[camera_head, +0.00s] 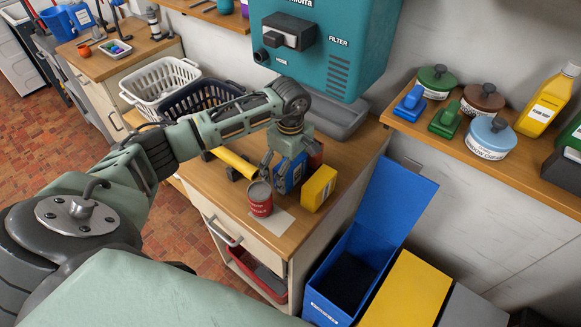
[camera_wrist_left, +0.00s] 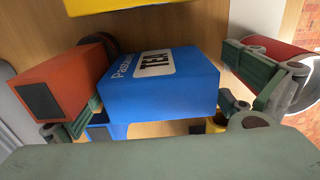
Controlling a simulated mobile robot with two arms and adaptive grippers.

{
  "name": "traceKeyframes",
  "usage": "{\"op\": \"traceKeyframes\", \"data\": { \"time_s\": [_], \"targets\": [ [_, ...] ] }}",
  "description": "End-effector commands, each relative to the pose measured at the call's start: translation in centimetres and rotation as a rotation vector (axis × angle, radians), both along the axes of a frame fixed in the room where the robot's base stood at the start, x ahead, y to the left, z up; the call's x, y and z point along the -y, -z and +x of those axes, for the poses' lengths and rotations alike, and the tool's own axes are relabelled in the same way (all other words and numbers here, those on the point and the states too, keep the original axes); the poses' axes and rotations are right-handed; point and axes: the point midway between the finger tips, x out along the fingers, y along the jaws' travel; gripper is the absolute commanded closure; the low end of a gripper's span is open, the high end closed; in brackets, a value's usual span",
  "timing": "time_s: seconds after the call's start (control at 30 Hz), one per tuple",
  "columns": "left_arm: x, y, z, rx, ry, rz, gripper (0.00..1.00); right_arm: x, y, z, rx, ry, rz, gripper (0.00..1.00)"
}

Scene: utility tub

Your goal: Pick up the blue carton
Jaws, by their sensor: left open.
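The blue carton (camera_head: 291,176) with a white label stands on the wooden worktop (camera_head: 345,165), partly hidden by my left gripper. In the left wrist view the blue carton (camera_wrist_left: 158,92) reads "TEA" and fills the middle. My left gripper (camera_head: 282,168) is open above it, pointing down. In the left wrist view its two green fingers (camera_wrist_left: 165,108) are spread, one on each side of the carton. I cannot tell whether either finger touches it. My right gripper is not in view.
Close around the carton are a yellow box (camera_head: 319,188), a red can (camera_head: 260,199), an orange-red box (camera_wrist_left: 62,82) and a yellow-handled tool (camera_head: 234,162). Baskets (camera_head: 160,82) stand behind on the left. An open blue bin (camera_head: 345,275) stands below on the right.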

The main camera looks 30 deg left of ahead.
Motion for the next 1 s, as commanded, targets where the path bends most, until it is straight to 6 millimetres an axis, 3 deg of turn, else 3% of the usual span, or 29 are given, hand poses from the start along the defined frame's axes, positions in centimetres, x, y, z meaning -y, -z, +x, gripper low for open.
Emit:
{"op": "traceKeyframes", "data": {
  "time_s": [0.27,0.77,1.0],
  "targets": [
    [0.03,0.4,0.04,0.002,0.001,0.0,0.0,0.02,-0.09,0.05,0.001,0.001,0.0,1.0],
    [0.02,0.36,0.03,0.001,0.001,0.0,0.44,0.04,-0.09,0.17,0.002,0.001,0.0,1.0],
    [0.02,0.31,0.05,0.002,0.001,0.0,0.44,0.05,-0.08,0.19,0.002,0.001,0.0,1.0]
  ]
}}
